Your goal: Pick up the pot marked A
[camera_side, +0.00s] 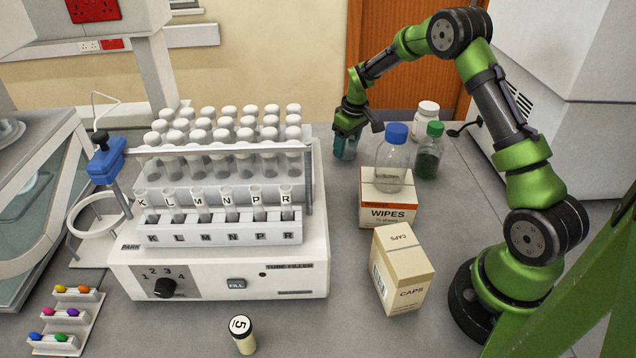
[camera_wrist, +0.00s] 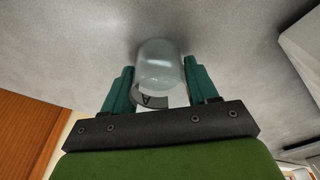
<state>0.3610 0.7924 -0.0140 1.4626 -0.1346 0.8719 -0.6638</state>
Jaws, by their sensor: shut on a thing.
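The pot marked A (camera_wrist: 158,66) is a clear, pale vessel with a white label bearing a black A, seen in the wrist view between the two teal fingers. In the side view the pot (camera_side: 347,149) shows at the back of the bench, partly covered by the fingers. My gripper (camera_side: 346,141) is shut on it, with one finger on each side. I cannot tell whether the pot touches the bench or is lifted.
Right of the gripper stand a blue-capped bottle (camera_side: 393,162) on the WIPES box (camera_side: 388,212), a green-capped bottle (camera_side: 429,155) and a white bottle (camera_side: 427,115). The tube filler (camera_side: 218,272) stands left.

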